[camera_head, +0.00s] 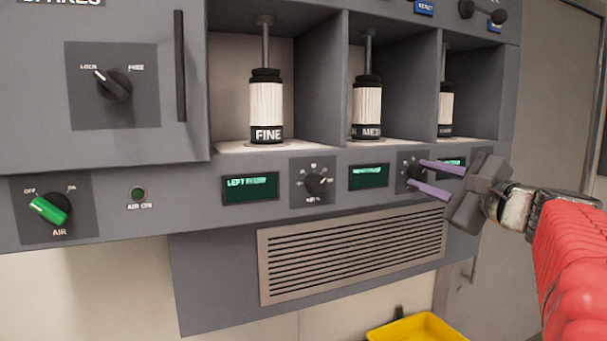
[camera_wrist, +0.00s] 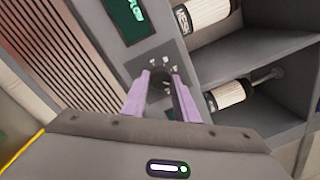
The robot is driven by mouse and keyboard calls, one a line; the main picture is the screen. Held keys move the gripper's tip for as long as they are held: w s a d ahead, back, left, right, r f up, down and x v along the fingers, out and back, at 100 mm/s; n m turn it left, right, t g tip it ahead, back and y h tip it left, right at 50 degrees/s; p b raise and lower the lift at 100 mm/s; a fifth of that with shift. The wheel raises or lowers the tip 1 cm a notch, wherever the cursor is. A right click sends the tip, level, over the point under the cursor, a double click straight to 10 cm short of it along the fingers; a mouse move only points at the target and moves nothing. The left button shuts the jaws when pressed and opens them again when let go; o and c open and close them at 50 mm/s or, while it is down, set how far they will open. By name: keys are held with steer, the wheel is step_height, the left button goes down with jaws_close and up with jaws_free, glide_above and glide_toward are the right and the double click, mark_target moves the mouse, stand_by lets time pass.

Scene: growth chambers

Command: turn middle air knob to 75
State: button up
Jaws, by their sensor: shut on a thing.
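The middle air knob (camera_head: 411,172) is a small dark dial on a dark square plate, just right of the middle display (camera_head: 369,177). My gripper (camera_head: 417,174) reaches it from the right with two purple fingers, one above the other in the head view. In the wrist view the dark knob (camera_wrist: 159,80) sits between the two fingertips of my gripper (camera_wrist: 160,82), which is shut on it. The fingers partly cover the knob, and its pointer setting cannot be read. The middle display's green text is too small to read.
The left display (camera_head: 250,188) and left knob (camera_head: 318,184) are on the same panel. The right display (camera_head: 454,162) is partly behind my fingers. Bottles labelled FINE (camera_head: 266,105) and MES (camera_head: 367,105) stand in bays above. A vent grille (camera_head: 350,250) and yellow bin (camera_head: 415,330) lie below.

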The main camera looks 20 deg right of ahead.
steer(key=shift+d+f, duration=0.15)
steer(key=shift+f, duration=0.15)
steer(key=o, duration=0.8)
steer(key=shift+c, duration=0.2)
steer(key=o, duration=0.3)
steer(key=shift+r, duration=0.15)
steer(key=shift+s, duration=0.1)
steer(key=s, duration=1.3)
steer(key=shift+s+f, duration=0.3)
